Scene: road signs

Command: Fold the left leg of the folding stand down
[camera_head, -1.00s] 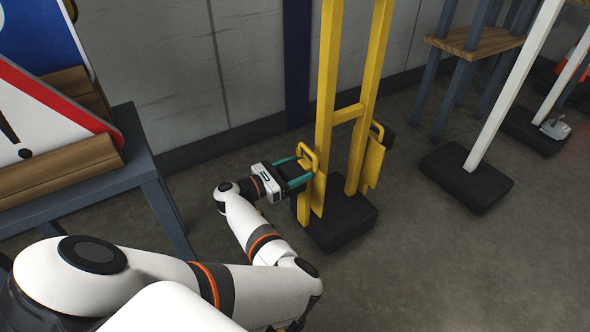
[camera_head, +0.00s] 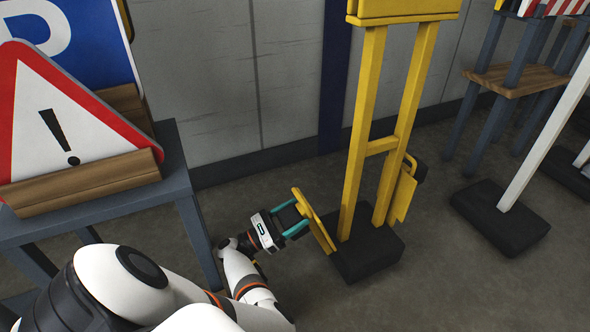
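The yellow folding stand (camera_head: 361,150) stands upright on a black base block (camera_head: 372,254). Its left leg (camera_head: 318,226), a flat yellow piece, tilts out to the left from the post, with its upper end leaning away. My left gripper (camera_head: 297,217) is at the upper part of this leg, its teal fingers on either side of the leg's grip; the exact contact is small and partly hidden. The right leg (camera_head: 402,196) hangs nearly upright beside the right post. My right gripper is not in view.
A grey table (camera_head: 186,172) with a warning sign (camera_head: 62,120) and a blue sign (camera_head: 85,40) stands at left, close to my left arm. A white post on a black base (camera_head: 500,217) and a shelf (camera_head: 519,78) stand at right. Floor in front is clear.

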